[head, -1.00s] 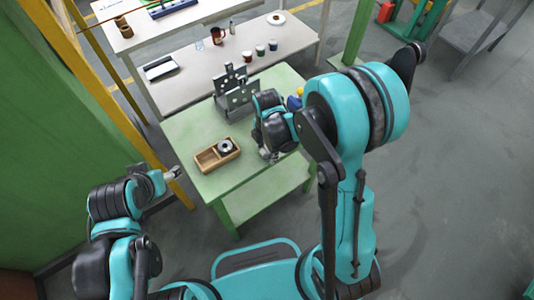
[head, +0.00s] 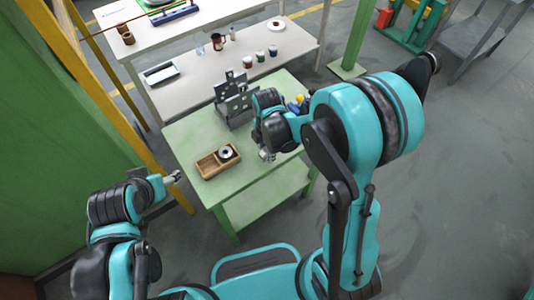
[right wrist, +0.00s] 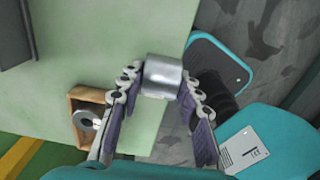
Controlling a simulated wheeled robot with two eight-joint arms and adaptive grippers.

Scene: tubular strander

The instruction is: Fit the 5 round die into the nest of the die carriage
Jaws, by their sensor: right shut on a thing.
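My right gripper (right wrist: 161,84) is shut on a silver cylindrical die (right wrist: 162,74), held between the fingertips above the green table. In the head view the right gripper (head: 267,154) is to the right of the wooden tray (head: 200,174), and the held die is too small there to make out clearly. Another round die with a hole (head: 226,152) sits in the tray's right compartment. The grey die carriage (head: 235,110), with upright perforated plates, stands at the table's back; its nest cannot be made out. My left gripper (head: 172,177) is left of the table, apart from everything.
The green table (head: 190,140) has free room between tray and carriage. Blue and yellow items (head: 299,103) lie behind my right arm. A white bench (head: 190,85) behind carries cups and a small tray. A yellow post (head: 110,100) stands at left.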

